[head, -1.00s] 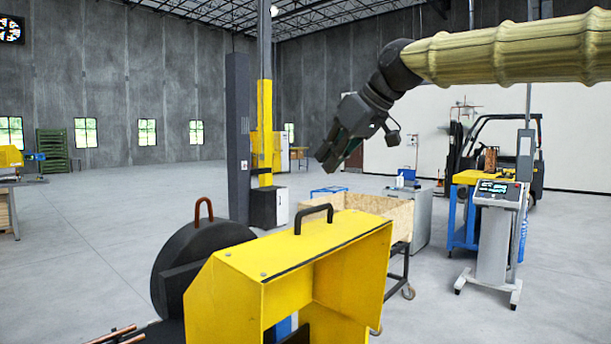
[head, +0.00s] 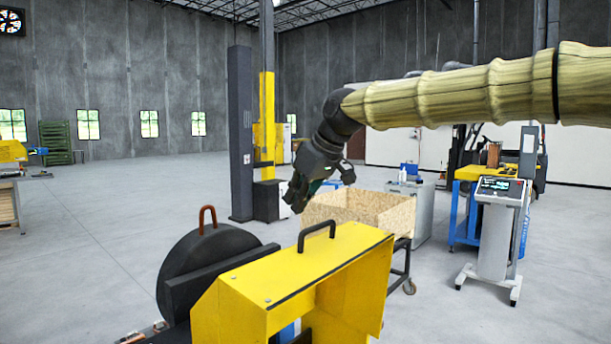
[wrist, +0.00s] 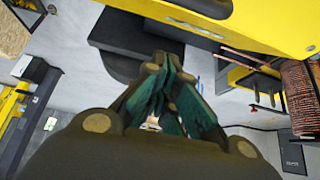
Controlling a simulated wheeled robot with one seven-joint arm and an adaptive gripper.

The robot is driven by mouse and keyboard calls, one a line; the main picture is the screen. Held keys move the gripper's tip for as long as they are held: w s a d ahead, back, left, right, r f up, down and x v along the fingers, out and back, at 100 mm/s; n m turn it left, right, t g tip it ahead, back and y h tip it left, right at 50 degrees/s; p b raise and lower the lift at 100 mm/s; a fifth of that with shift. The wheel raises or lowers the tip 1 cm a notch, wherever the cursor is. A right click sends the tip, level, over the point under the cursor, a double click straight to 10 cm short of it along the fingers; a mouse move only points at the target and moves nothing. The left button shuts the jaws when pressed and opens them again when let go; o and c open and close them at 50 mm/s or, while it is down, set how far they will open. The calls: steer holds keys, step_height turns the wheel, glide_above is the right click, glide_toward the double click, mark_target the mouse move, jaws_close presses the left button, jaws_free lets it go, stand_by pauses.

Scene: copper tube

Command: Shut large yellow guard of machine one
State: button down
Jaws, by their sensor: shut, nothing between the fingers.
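The large yellow guard (head: 285,275) stands in the lower middle of the head view, with a black handle (head: 317,234) on its top. Its front faces right and looks open underneath. In the wrist view a yellow panel (wrist: 270,25) of it fills the top right. My gripper (head: 296,200) is shut and empty. In the head view it appears above and behind the handle, pointing down and left, apart from the guard. In the wrist view the closed fingers (wrist: 165,85) show in the middle.
A black round disc with a red-brown handle (head: 190,255) is left of the guard. A wooden crate (head: 385,215) on a wheeled cart stands behind it. A control stand (head: 497,235) is at right. Copper tubes (wrist: 245,62) show in the wrist view.

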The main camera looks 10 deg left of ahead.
mark_target(308, 244)
steer(key=d+f+p, duration=0.1)
steer(key=s+d+f+p, duration=0.1)
steer(key=shift+s+d, duration=0.25)
steer(key=shift+d, duration=0.05)
steer(key=shift+f+p, duration=0.15)
steer(key=shift+p, duration=0.15)
steer(key=shift+w+a+f, duration=0.1)
steer(key=shift+d, duration=0.2)
